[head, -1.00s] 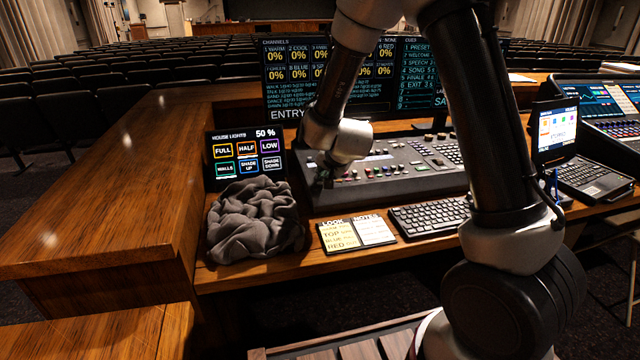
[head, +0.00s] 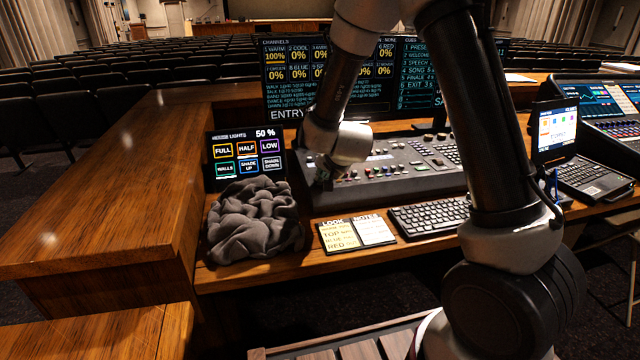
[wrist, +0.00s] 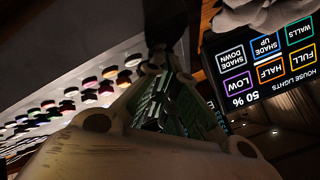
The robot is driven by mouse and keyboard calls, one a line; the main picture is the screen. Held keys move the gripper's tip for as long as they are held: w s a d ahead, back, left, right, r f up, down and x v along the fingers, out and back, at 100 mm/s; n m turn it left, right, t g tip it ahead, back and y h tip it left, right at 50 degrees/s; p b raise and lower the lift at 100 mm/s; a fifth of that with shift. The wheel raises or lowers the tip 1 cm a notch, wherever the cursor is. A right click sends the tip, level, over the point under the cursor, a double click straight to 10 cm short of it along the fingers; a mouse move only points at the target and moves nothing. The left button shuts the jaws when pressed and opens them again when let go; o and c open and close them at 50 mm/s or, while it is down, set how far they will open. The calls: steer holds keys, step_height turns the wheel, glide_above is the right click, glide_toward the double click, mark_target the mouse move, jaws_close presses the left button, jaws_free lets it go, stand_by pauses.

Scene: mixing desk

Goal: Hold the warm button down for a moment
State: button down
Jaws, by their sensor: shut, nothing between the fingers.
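The lighting console (head: 430,180) is a dark grey desk with small coloured buttons and faders. My gripper (head: 322,182) is shut and empty, pointing down with its tips at the console's left end, over its buttons. In the wrist view, my fingertips (wrist: 160,50) are dark against the console, beside rows of coloured buttons (wrist: 95,85). The warm button cannot be told apart; the spot under my tips is hidden. The channel monitor (head: 283,95) behind the console shows channel 1 WARM at 100% and the other readable channels at 0%.
A house lights touch panel (head: 245,155) stands left of the console, with a crumpled grey cloth (head: 255,220) before it. A notes card (head: 356,233) and a keyboard (head: 430,215) lie in front. A small screen (head: 556,130) and laptop stand right.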

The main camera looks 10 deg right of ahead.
stand_by(0.3)
steer(key=shift+r, duration=0.7)
steer(key=shift+d+r, duration=0.15)
steer(key=shift+r, duration=2.35)
steer(key=shift+a, duration=0.25)
